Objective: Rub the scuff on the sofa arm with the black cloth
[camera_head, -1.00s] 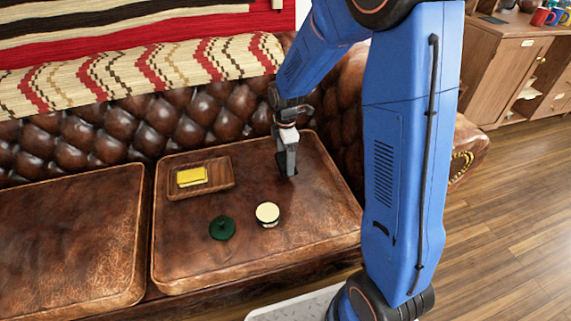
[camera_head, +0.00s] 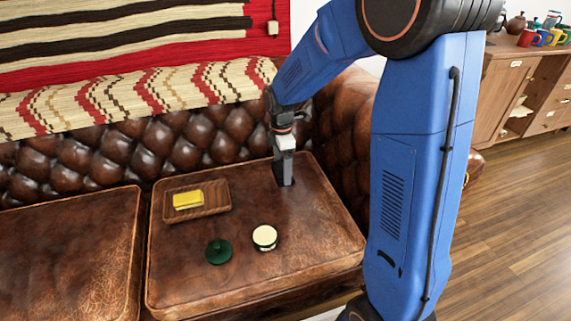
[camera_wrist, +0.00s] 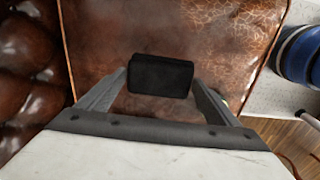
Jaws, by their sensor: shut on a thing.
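My gripper (camera_head: 284,183) points down over the back right of the right seat cushion of the brown leather sofa. It is shut on the black cloth (camera_wrist: 160,75), a small dark folded pad between the fingertips in the wrist view. In the head view the cloth shows only as a dark patch at the fingertips. Whether it touches the cushion I cannot tell. The tufted sofa arm (camera_head: 345,115) rises to the right of the gripper, partly hidden behind my blue arm. I cannot make out the scuff on it.
On the right cushion (camera_head: 190,285), left of my gripper, lie a wooden tray (camera_head: 222,206) with a yellow block (camera_head: 188,200), a green round lid (camera_head: 219,251) and an open cream-filled jar (camera_head: 265,237). A wooden cabinet (camera_head: 505,90) stands at the far right beyond open floor.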

